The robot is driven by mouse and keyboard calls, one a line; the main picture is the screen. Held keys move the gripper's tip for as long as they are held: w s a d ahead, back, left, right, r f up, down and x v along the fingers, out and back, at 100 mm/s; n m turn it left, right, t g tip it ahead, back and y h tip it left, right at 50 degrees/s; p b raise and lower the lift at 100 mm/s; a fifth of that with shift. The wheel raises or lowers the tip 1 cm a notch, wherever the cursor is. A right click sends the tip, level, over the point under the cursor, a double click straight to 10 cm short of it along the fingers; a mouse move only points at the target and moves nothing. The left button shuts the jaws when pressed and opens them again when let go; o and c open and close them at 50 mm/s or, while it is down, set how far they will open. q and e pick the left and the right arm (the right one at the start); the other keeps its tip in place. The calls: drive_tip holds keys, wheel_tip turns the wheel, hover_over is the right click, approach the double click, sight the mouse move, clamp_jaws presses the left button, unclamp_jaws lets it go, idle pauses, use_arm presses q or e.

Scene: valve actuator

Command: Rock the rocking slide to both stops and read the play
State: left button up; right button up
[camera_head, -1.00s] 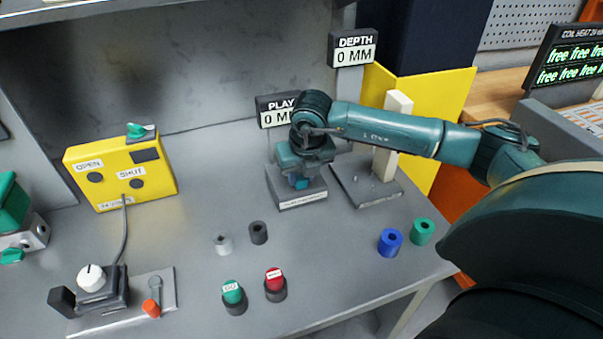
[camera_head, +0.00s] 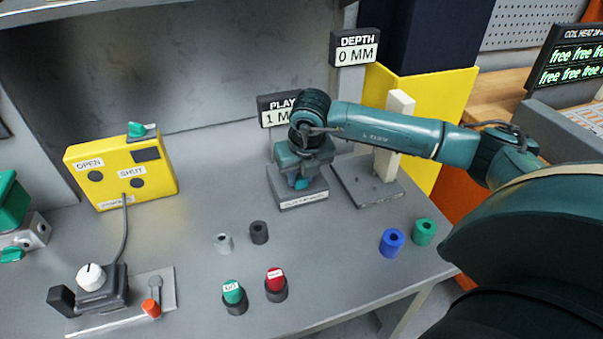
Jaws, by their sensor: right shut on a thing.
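My right gripper (camera_head: 300,180) points down over a small grey base (camera_head: 303,199) with a white label on its front. It is shut on a small blue piece at that base, most likely the rocking slide; the jaws and wrist hide most of it. The play display (camera_head: 274,111) stands behind the base and reads 1 M, with its right end hidden by my right wrist. My left gripper is not in view.
A depth display (camera_head: 355,47) reads 0 MM. A cream post (camera_head: 396,135) stands on a plate just right of the slide. A yellow box (camera_head: 120,170) stands left; open table lies between.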

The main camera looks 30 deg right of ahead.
drive_tip(key=shift+w+a, duration=0.1)
drive_tip(key=shift+a, duration=0.25)
idle(0.8)
drive_tip(key=shift+b, duration=0.35)
drive_tip(key=shift+d, duration=0.25)
idle(0.7)
drive_tip(key=shift+s+d+b, duration=0.25)
drive_tip(key=shift+d+b, duration=0.25)
drive_tip(key=shift+d, duration=0.45)
idle(1.3)
drive_tip(key=shift+w+a+b, duration=0.15)
drive_tip(key=shift+a+b, duration=0.25)
drive_tip(key=shift+a, duration=0.25)
idle(1.1)
drive_tip(key=o, duration=1)
drive_tip(key=shift+c, duration=0.2)
